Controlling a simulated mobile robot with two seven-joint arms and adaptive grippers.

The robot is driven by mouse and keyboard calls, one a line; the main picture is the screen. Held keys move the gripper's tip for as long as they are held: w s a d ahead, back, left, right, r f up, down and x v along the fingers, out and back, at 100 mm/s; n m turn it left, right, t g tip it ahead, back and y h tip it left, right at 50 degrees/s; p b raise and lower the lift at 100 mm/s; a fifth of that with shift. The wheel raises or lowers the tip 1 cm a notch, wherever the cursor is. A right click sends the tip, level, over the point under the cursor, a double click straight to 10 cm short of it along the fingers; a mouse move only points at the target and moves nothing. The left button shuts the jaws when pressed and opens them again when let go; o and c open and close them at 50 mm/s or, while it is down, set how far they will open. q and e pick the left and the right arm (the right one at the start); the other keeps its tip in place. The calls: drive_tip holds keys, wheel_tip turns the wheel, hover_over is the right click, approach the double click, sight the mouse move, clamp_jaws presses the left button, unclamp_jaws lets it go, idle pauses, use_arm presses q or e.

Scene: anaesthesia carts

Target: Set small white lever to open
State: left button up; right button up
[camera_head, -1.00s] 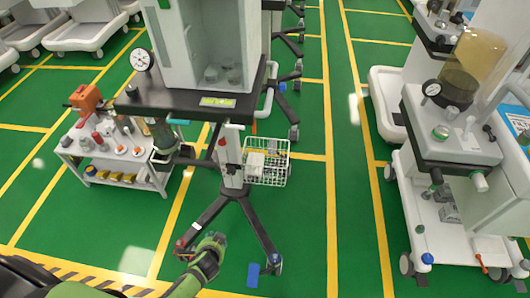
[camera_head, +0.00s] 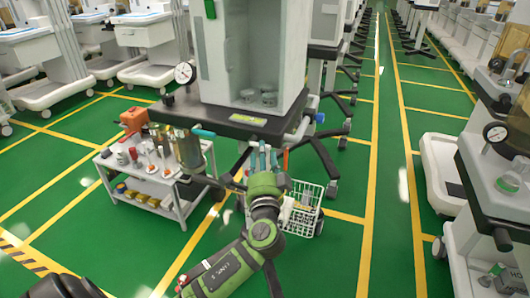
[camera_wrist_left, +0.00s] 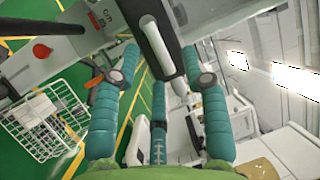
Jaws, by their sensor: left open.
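The cart's dark tabletop (camera_head: 225,115) carries a tall grey-white housing (camera_head: 250,50). My left gripper (camera_head: 264,155), with teal fingers, is just below the tabletop's front edge, in front of the cart's post. In the left wrist view its fingers (camera_wrist_left: 160,75) are spread open with nothing held. A white rod (camera_wrist_left: 157,46) shows beyond the fingers, against a dark surface, and may be the small white lever; I cannot tell its setting. In the head view the gripper hides this area. My right gripper is not in view.
A white wire basket (camera_head: 303,215) hangs right of the post, close to my left arm. A low shelf trolley (camera_head: 150,180) with bottles stands to the left. Another cart (camera_head: 495,170) stands at right. Green floor between is clear. A red knob (camera_wrist_left: 41,51) shows in the wrist view.

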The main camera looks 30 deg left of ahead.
use_arm(q)
drive_tip(key=shift+x, duration=1.15)
drive_tip(key=shift+d, duration=0.1)
drive_tip(key=shift+c, duration=0.4)
clamp_jaws()
